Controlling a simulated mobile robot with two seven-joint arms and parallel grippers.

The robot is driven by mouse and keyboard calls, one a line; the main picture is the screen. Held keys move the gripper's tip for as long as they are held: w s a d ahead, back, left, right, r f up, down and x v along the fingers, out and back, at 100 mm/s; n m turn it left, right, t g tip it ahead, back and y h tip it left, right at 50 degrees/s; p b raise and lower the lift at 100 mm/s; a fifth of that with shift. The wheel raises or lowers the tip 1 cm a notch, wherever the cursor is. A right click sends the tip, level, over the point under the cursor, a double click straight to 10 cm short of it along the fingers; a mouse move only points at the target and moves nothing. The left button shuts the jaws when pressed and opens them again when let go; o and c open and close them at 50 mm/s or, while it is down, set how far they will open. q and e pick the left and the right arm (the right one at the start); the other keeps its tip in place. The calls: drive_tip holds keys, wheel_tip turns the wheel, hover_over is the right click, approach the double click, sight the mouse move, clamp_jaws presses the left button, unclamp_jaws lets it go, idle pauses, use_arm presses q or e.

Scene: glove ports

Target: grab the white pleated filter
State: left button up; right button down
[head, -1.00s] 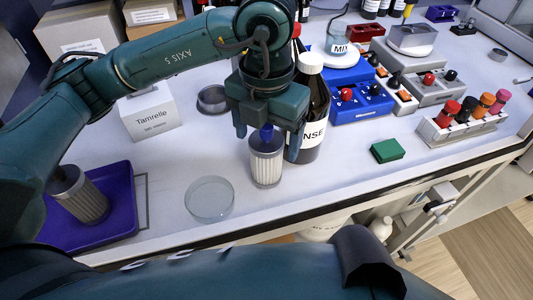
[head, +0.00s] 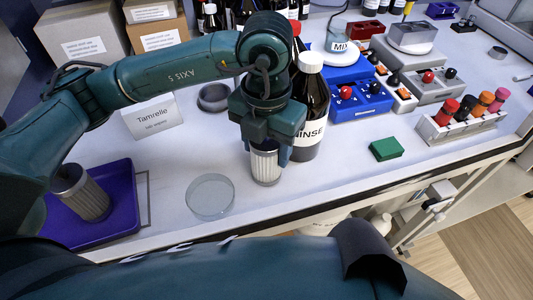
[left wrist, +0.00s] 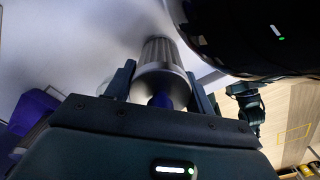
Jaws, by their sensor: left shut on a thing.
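The white pleated filter (head: 265,166) stands upright on the bench, a pleated cylinder with metal end bands. My left gripper (head: 266,150) has come down over it from above, with a finger on each side, shut on it. In the left wrist view the filter (left wrist: 160,62) lies between the two fingers (left wrist: 163,85), its blue top piece (left wrist: 160,100) close to the palm.
A brown rinse bottle (head: 309,105) stands close at the right of my left gripper. A clear dish (head: 210,197) lies to the left of the filter. A green box (head: 386,149) and a vial rack (head: 470,125) are further right.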

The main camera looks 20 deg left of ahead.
use_arm(q)
drive_tip(key=shift+c, duration=1.1)
